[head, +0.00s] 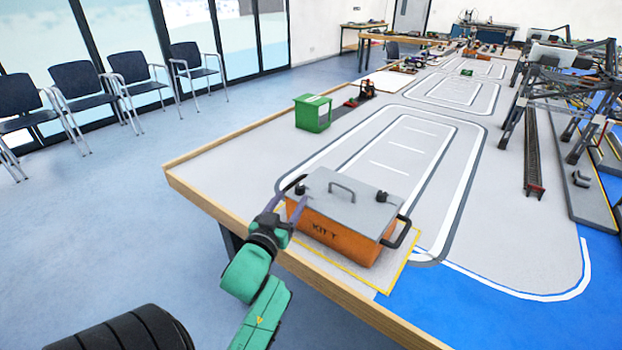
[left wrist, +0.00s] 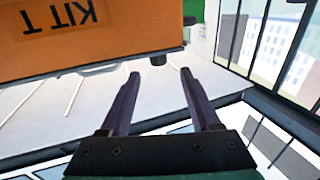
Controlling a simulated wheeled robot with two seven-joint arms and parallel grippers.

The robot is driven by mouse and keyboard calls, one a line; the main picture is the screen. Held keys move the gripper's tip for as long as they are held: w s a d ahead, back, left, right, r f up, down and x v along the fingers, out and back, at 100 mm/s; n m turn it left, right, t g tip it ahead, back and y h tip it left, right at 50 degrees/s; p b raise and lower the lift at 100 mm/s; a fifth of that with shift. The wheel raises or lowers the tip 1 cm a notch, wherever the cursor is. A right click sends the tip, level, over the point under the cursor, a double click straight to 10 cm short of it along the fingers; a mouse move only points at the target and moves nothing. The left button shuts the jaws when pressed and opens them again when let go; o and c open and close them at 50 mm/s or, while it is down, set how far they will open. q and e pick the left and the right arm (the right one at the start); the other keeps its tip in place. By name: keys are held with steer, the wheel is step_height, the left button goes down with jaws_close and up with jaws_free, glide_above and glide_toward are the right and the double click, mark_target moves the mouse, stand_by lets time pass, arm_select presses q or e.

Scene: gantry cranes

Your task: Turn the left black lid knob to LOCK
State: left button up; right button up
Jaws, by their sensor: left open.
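An orange box (head: 335,238) with a grey lid (head: 345,197) stands near the table's front edge, its front lettering beginning with "KIT". The left black lid knob (head: 300,190) is at the lid's left end. A second black knob (head: 381,196) is at the right end. My left gripper (head: 288,203) is open at the box's left front corner, close to the left knob. In the left wrist view the box is upside down; the knob (left wrist: 158,60) shows just beyond the open, empty fingertips (left wrist: 160,72). No LOCK marking is readable. My right gripper is out of view.
The lid has a grey handle (head: 342,190), and a black side handle (head: 399,232) sticks out at right. A green box (head: 313,112) stands farther back. Gantry cranes (head: 560,75) stand at right. The grey tabletop around the orange box is mostly clear.

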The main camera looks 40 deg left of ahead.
arm_select(q)
steer(key=x, duration=1)
steer(key=shift+d+f, duration=0.1)
steer(key=shift+s, duration=0.1)
jaws_close()
